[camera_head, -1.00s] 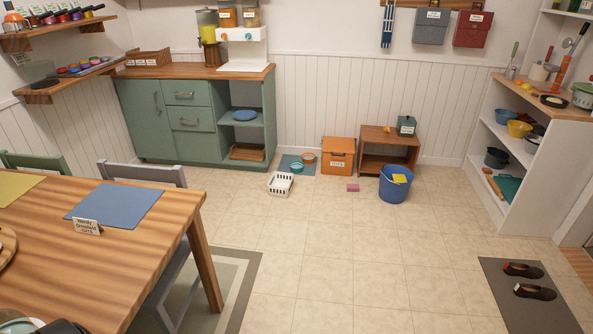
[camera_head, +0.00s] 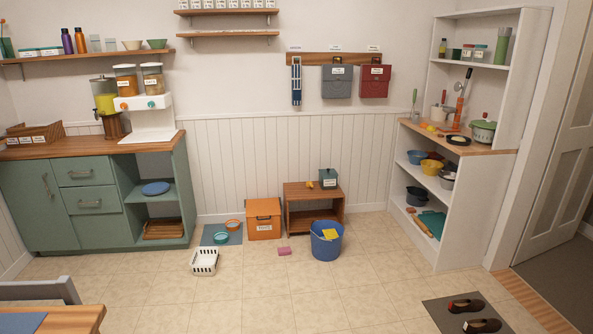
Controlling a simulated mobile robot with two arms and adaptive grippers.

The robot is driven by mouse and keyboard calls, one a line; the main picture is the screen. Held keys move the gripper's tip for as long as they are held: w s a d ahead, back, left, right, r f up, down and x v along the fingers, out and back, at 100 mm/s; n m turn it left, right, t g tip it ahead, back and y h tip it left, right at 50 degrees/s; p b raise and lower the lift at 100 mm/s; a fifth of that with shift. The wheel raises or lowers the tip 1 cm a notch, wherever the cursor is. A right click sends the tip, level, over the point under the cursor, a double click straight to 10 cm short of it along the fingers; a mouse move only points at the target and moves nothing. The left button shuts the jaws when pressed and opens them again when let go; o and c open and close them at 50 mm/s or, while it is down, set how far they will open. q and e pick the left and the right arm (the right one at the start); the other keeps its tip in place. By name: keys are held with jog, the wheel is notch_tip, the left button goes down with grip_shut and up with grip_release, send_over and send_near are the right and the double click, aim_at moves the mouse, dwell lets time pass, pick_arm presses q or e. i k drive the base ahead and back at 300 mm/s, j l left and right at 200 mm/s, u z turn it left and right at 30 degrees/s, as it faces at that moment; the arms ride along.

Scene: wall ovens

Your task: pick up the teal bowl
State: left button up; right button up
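A small teal bowl (camera_head: 221,238) sits on a blue-grey mat (camera_head: 208,231) on the floor, right of the green cabinet. An orange bowl (camera_head: 233,224) is on the same mat, just behind and to the right of it. A white basket (camera_head: 205,262) stands on the floor in front of the mat. Neither of my grippers shows in the head view.
A lidded orange box (camera_head: 263,220), a low wooden shelf (camera_head: 313,212) and a blue bucket (camera_head: 326,242) stand right of the bowls. The table corner (camera_head: 60,320) is at lower left. The middle floor is clear.

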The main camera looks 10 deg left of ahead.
aim_at(220, 236)
jog(key=i+j+u, duration=0.3)
jog(key=i, duration=0.8)
jog(key=i+u, duration=0.3)
jog(key=i, duration=0.8)
jog(key=l, duration=0.1)
